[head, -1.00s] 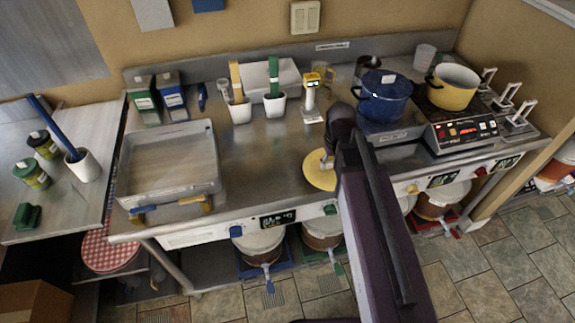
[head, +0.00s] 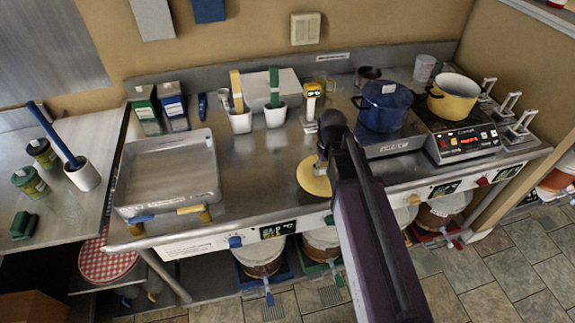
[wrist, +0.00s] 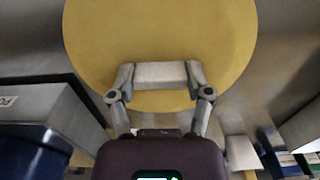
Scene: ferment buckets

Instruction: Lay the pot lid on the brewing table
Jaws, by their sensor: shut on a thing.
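The pot lid is a round yellow disc (head: 312,181) over the front middle of the steel brewing table (head: 258,178). In the wrist view the lid (wrist: 160,30) fills the top centre. In the head view my gripper (head: 321,165) is at the lid, partly behind my arm. I cannot tell whether the lid touches the table or hovers just above it. The yellow pot (head: 453,100) stands uncovered on the right hob.
A blue lidded pot (head: 384,106) stands on the hob right of my arm. A yellow-topped device (head: 311,100) and white cups with brushes (head: 275,112) stand behind the lid. A steel tray (head: 168,205) is at left. Bare table lies between tray and lid.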

